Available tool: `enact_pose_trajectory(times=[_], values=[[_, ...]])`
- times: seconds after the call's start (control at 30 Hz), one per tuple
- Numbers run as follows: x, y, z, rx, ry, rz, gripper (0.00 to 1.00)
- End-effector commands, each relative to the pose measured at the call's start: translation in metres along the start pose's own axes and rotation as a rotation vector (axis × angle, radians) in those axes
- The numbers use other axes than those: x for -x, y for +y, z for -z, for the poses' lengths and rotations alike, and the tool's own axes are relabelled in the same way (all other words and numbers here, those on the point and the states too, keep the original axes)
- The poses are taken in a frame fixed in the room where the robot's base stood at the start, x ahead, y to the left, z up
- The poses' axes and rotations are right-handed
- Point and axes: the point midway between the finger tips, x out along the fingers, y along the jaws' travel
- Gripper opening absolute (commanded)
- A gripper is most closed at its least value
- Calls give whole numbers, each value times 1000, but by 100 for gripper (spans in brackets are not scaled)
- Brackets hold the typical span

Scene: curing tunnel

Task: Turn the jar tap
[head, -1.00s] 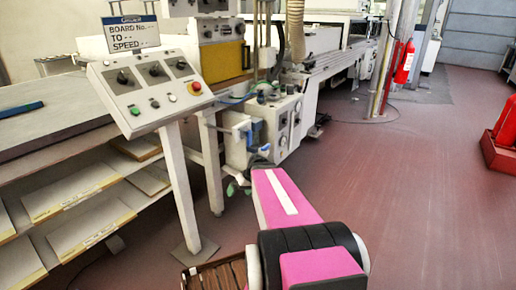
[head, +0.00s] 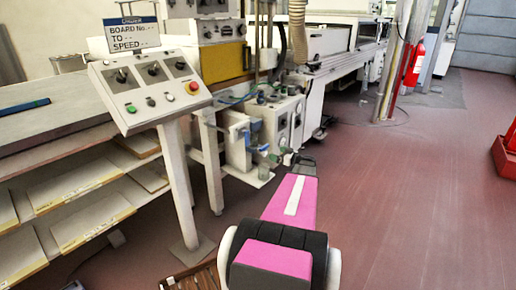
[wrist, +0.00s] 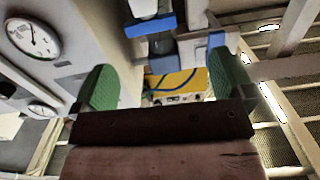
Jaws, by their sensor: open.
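The pale unit with jars and blue fittings (head: 238,135) stands at the machine's side in the head view. I cannot tell for certain which part is the jar tap. My gripper (wrist: 162,86) has two green fingers spread wide, with nothing between them. In the head view my gripper (head: 284,158) is small, just right of the jars. Whether it touches anything is not clear.
A round gauge (wrist: 34,39) is on the pale panel at left in the wrist view. A slanted control panel (head: 150,88) stands left, above shelves (head: 75,190). A red extinguisher (head: 414,63) is by a pole.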

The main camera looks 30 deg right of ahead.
Motion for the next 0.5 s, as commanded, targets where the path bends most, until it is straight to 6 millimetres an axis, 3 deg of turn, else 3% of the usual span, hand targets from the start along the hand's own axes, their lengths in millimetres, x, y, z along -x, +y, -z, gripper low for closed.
enact_pose_trajectory(times=[0.1, 0.2, 0.5], values=[[8, 13, 2, 26, 29, -27, 100], [4, 15, 3, 30, 33, -30, 100], [-44, 16, 4, 29, 32, -26, 100]])
